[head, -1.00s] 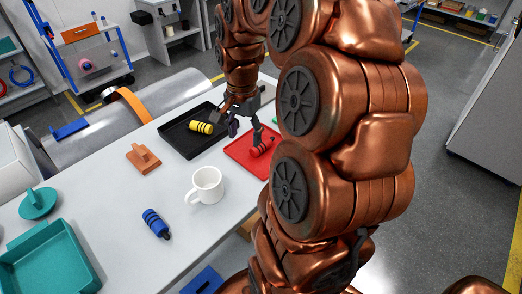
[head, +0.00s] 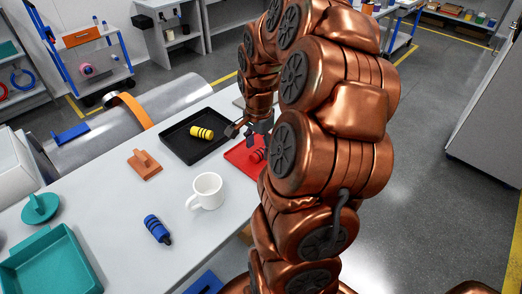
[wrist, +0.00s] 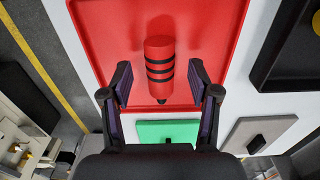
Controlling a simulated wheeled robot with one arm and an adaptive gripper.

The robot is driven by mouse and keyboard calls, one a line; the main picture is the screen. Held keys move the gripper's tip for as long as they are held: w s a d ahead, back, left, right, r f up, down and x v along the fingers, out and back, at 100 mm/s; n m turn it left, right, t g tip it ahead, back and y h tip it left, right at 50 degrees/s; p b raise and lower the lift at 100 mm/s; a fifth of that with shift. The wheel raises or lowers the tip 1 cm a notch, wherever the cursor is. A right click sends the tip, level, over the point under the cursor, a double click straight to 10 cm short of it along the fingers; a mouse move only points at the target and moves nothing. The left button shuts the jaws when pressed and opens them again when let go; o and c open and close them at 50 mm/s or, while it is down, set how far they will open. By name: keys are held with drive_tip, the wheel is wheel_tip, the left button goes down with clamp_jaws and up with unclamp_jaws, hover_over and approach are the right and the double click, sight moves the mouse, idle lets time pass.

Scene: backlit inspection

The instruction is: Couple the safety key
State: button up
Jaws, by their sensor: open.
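A red cylinder with black bands (wrist: 160,62) lies in a red tray (wrist: 215,20). In the wrist view it lies between the two fingers of my gripper (wrist: 160,78), which are open and apart from it on both sides. In the head view my gripper (head: 250,130) is over the red tray (head: 238,156), and the red cylinder (head: 258,155) is partly hidden by my arm. A similar yellow cylinder (head: 202,132) lies in a black tray (head: 178,148). A similar blue cylinder (head: 157,229) lies on the table. I cannot tell which is the safety key.
A white mug (head: 208,190) and an orange handled block (head: 144,164) stand on the table (head: 112,205). A teal tray (head: 50,265) and a teal disc (head: 40,208) are at the left. A green pad (wrist: 168,131) lies near the red tray in the wrist view.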

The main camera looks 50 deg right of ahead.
drive_tip(key=shift+f, duration=0.85)
drive_tip(key=shift+c, duration=0.4)
clamp_jaws()
